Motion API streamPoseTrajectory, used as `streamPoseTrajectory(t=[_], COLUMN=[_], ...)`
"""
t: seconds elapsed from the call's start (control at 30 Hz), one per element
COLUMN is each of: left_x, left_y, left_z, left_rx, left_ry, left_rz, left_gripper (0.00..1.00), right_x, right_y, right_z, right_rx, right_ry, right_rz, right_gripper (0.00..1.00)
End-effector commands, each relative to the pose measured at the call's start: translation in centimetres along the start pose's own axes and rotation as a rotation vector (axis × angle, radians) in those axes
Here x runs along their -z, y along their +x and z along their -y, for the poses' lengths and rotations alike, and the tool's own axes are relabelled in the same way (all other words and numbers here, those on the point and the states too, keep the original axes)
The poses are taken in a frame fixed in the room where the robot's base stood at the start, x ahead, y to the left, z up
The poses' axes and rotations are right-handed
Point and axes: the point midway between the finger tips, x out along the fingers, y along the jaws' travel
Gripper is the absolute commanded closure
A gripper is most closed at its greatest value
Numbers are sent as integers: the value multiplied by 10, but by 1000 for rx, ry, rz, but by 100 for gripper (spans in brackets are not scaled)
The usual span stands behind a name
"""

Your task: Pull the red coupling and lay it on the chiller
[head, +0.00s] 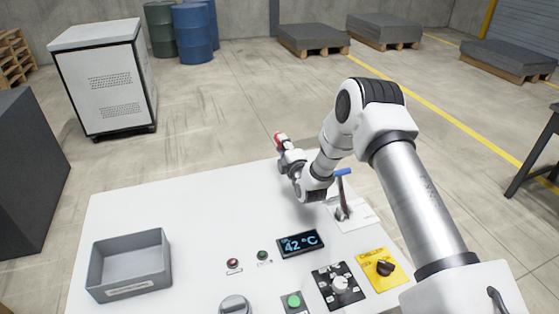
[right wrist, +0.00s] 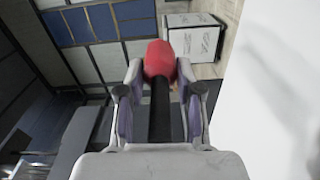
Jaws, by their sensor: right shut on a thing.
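The red coupling (head: 280,138) shows at the tip of my right gripper (head: 284,149), above the far edge of the white panel table. In the right wrist view the red coupling (right wrist: 160,58) has a rounded red end and a black stem (right wrist: 160,112). The fingers of my right gripper (right wrist: 159,85) are shut on it, one on each side. A white cabinet with vents, which looks like the chiller (head: 105,78), stands on the floor at the back left, apart from the gripper. It also seems to show in the right wrist view (right wrist: 193,40). My left gripper is out of view.
The white table (head: 200,210) carries a grey bin (head: 130,265), a temperature display (head: 300,244), a blue-handled lever (head: 343,190) near my right arm, and several knobs and buttons. Drums (head: 195,35) stand behind the cabinet. The floor between table and cabinet is clear.

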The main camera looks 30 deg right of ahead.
Motion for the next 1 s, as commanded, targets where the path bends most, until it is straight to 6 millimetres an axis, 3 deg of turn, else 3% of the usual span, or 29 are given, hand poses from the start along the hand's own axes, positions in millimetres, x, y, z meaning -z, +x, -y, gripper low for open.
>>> streamPoseTrajectory(t=[0.03,0.23,0.43,0.7,1.0], left_x=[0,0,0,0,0], left_y=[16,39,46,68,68], left_z=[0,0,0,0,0], left_rx=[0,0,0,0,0], left_ry=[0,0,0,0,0], left_rz=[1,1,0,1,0], left_gripper=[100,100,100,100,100], right_x=[0,-2,-2,-3,-3], right_y=[0,0,0,1,1], right_z=[15,39,47,72,74], right_rx=[-1,-2,-1,-1,-2], right_ry=[-8,-34,-42,-41,-41], right_rz=[0,0,0,0,0], right_gripper=[100,100,100,100,100])
